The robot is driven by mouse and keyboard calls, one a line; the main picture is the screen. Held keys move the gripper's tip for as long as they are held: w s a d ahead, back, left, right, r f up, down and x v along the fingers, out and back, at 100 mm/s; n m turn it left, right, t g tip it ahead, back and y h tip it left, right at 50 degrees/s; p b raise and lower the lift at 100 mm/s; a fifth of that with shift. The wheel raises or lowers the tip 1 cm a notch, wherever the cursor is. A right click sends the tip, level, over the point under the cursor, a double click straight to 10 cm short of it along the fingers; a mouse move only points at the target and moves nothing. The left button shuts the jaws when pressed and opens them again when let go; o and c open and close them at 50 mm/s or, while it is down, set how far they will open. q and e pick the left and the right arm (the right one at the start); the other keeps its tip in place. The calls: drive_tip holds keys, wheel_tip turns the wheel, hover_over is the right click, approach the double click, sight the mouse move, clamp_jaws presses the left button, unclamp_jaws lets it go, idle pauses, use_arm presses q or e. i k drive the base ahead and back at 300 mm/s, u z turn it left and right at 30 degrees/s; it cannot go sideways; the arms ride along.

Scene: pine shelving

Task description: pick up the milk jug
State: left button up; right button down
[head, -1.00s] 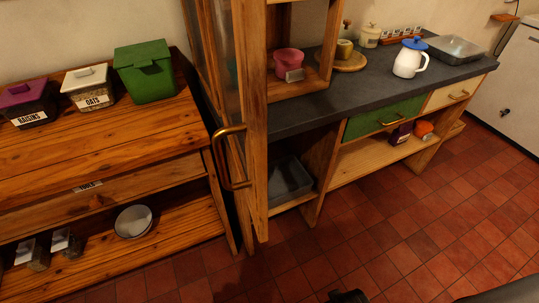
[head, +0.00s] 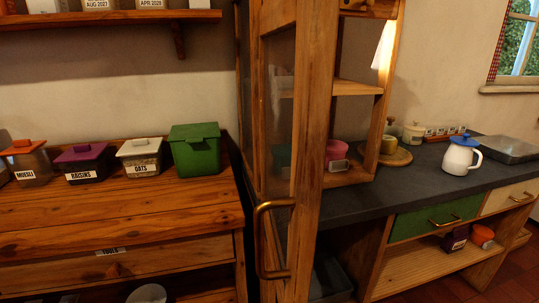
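The milk jug (head: 459,158) is white with a blue lid and a handle on its right side. It stands upright on the dark countertop (head: 420,178) at the right of the head view, in front of a grey metal tray. Nothing touches it. Neither of my grippers shows in the head view now.
An open wooden cabinet door with a brass handle (head: 262,240) stands between me and the counter's left part. A round board (head: 395,157) with small pots lies left of the jug. A metal tray (head: 508,149) is behind it. Labelled bins and a green box (head: 195,150) stand at left.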

sight(457, 161)
drive_tip(key=z, duration=1.3)
